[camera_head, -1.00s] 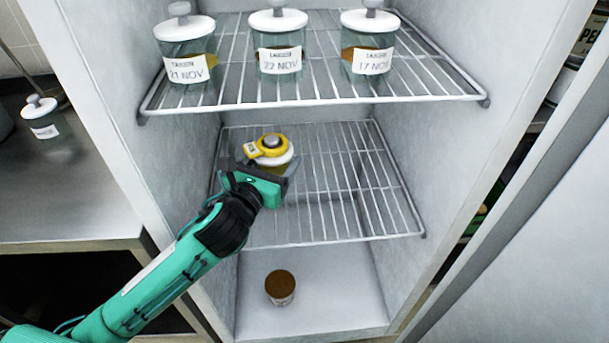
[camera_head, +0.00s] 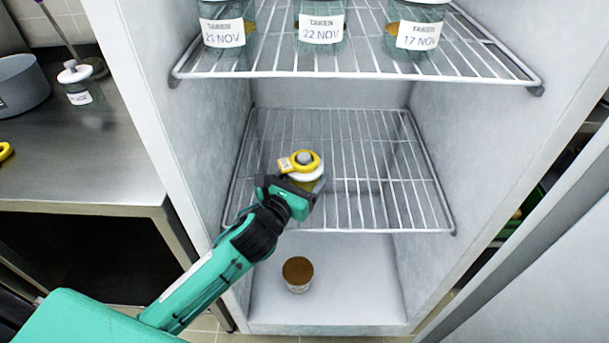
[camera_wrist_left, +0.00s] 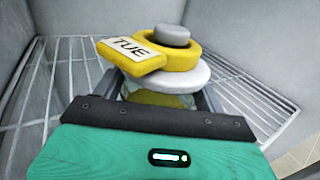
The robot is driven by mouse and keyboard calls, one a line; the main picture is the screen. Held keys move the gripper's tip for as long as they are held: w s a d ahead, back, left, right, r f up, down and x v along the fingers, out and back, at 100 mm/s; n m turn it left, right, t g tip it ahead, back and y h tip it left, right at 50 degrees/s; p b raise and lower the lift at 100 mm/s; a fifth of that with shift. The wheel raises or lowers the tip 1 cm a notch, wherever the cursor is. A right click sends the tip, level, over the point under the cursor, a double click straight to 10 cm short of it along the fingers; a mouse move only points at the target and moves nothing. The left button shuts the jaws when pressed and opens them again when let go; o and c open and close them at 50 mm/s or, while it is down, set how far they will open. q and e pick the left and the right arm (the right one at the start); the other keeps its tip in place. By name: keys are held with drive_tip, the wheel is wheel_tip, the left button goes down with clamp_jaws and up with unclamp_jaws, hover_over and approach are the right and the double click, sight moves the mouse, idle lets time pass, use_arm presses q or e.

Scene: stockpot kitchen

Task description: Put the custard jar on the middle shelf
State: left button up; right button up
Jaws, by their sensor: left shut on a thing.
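The custard jar (camera_head: 305,172) has a white lid with a grey knob and yellow contents. A yellow ring with a tag sits around the knob; the tag reads TUE in the left wrist view, where the jar (camera_wrist_left: 165,98) stands upright between the fingers. My left gripper (camera_head: 299,190) is shut on the jar at the middle shelf (camera_head: 400,190), a wire rack. Whether the jar's base touches the wires is hidden by the gripper. My right gripper is not in view.
Several jars with dated labels, such as one marked 22 NOV (camera_head: 320,28), stand on the upper rack (camera_head: 350,65). A brown-topped tub (camera_head: 298,274) stands on the cabinet floor. The middle shelf is otherwise clear. A steel counter (camera_head: 80,160) with a labelled jar (camera_head: 76,82) is at left.

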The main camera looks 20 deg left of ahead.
use_arm(q)
drive_tip(key=o, duration=1.3)
drive_tip(key=shift+f, duration=0.1)
drive_tip(key=shift+c, duration=0.2)
drive_tip(key=shift+s, duration=0.25)
drive_tip(key=v, duration=1)
drive_tip(key=shift+a, duration=0.1)
drive_tip(key=shift+s+a+r, duration=0.15)
drive_tip(key=shift+s+r, duration=0.05)
drive_tip(key=shift+s, duration=0.5)
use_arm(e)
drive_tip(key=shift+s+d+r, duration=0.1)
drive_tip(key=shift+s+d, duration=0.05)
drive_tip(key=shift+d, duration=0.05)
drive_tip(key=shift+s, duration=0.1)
